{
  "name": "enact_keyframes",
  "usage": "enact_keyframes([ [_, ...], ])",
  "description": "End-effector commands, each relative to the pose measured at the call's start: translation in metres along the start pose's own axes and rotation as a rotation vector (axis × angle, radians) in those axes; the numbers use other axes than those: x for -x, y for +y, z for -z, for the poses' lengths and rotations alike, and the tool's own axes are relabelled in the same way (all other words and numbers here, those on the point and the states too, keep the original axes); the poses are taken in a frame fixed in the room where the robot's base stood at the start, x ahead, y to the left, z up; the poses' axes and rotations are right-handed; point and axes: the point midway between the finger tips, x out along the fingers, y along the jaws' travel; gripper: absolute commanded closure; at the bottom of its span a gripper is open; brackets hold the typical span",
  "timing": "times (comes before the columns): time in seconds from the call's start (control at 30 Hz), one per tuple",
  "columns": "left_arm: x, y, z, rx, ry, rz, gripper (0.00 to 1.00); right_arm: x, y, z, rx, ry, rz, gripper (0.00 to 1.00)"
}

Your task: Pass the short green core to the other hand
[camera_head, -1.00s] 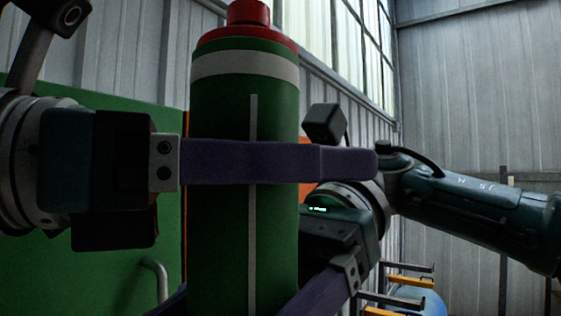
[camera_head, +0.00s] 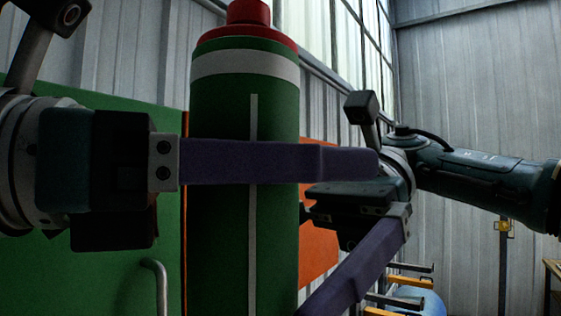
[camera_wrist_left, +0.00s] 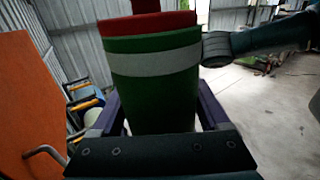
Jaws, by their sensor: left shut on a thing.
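The short green core (camera_head: 217,220) stands upright in front of me, with a red cap and a white band near its top. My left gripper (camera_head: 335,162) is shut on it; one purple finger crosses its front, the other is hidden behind. In the left wrist view the core (camera_wrist_left: 150,100) sits between both fingers. My right gripper (camera_head: 320,300) is right of the core and lower. One purple finger slants down-left towards the core's right side; its other finger is hidden. It appears open, and I see no contact with the core.
A green panel (camera_head: 100,275) with a metal handle (camera_head: 157,280) is behind at left. An orange panel (camera_head: 318,255) shows behind the core. A rack with yellow-orange arms (camera_head: 410,282) and a blue drum (camera_head: 425,300) stand at lower right. The left wrist view shows open floor (camera_wrist_left: 275,115) at right.

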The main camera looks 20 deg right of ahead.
Motion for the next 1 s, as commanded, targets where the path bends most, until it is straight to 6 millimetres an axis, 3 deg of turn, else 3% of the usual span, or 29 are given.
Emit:
enact_keyframes([
  [0.23, 0.0, 0.0, -0.001, -0.001, -0.003, -0.001, 1.0, 0.042, 0.0, -0.002, -0.001, -0.003, 0.002, 0.0],
  [0.77, 0.0, 0.0, -0.001, -0.001, -0.003, -0.001, 1.0, 0.061, 0.0, 0.002, -0.016, -0.001, 0.005, 0.0],
  [0.87, 0.0, 0.0, -0.001, -0.001, -0.003, 0.0, 1.0, 0.058, -0.002, 0.016, -0.11, 0.002, 0.035, 0.0],
  [1.0, 0.0, 0.0, -0.001, -0.001, -0.003, -0.001, 1.0, 0.049, -0.008, 0.056, -0.395, 0.003, 0.141, 0.0],
])
